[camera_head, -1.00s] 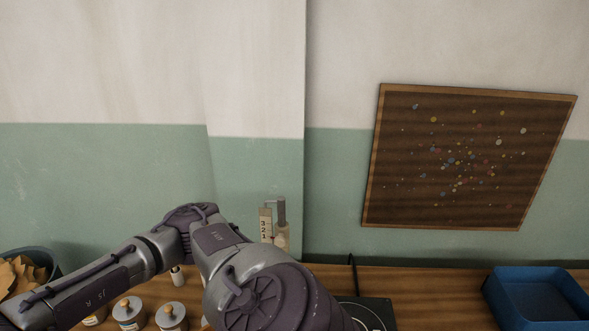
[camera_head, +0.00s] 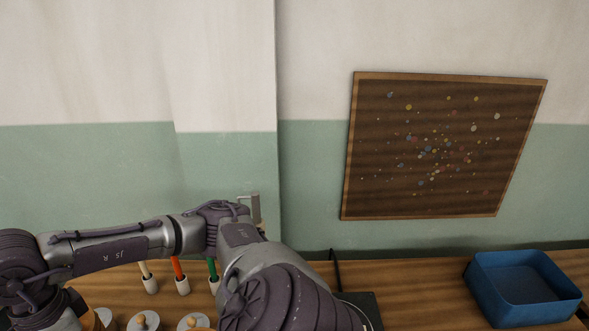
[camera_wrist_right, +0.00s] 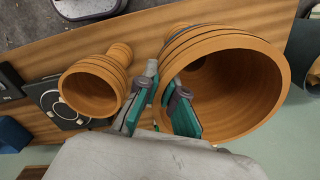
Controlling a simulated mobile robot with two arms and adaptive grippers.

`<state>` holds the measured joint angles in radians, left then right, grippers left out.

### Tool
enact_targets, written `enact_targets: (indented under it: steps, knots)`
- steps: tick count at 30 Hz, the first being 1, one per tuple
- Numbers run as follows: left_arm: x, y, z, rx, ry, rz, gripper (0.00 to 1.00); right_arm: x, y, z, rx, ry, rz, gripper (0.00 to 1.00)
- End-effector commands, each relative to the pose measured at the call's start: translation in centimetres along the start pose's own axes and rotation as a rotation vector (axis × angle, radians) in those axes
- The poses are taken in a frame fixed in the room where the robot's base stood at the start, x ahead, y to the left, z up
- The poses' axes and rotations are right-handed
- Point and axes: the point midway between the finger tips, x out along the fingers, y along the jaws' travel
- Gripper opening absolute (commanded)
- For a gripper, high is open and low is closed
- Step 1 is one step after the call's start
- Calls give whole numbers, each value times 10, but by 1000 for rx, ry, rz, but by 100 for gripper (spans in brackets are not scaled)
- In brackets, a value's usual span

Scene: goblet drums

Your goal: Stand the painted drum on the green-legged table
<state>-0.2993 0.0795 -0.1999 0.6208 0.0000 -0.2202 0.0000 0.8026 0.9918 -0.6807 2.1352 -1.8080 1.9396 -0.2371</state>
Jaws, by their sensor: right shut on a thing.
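In the right wrist view a large orange-brown goblet drum (camera_wrist_right: 240,85) with dark bands shows its wide open mouth. My right gripper (camera_wrist_right: 163,112), with teal finger pads, is shut on its rim wall at the left side. A smaller banded goblet drum (camera_wrist_right: 95,85) lies left of the gripper, apart from it. No green table legs are in view. My left gripper is not in view.
A wooden counter (camera_head: 420,290) runs along the wall, with a blue tray (camera_head: 525,290) at right. Lidded jars (camera_head: 145,321) and colored sticks in white holders (camera_head: 181,280) stand near my arm. A black device (camera_wrist_right: 58,105) shows in the wrist view. A speckled board (camera_head: 445,145) hangs above.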

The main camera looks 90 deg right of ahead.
Motion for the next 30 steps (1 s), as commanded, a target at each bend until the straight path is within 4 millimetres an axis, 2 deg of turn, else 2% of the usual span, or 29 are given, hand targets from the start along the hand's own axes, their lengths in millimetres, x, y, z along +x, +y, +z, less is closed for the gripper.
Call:
enact_targets:
  steps: [3,9,15,21,30]
  knots:
    - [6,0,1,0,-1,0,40,1,-8,-13,272,2,-2,0]
    - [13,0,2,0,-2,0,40,0,-17,-31,697,5,-3,0]
    - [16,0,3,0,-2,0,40,-1,-23,-44,977,6,-4,0]
    - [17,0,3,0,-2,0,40,-3,-25,-48,1077,6,-5,0]
    - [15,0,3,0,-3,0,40,-1,-28,-44,1078,5,-3,0]
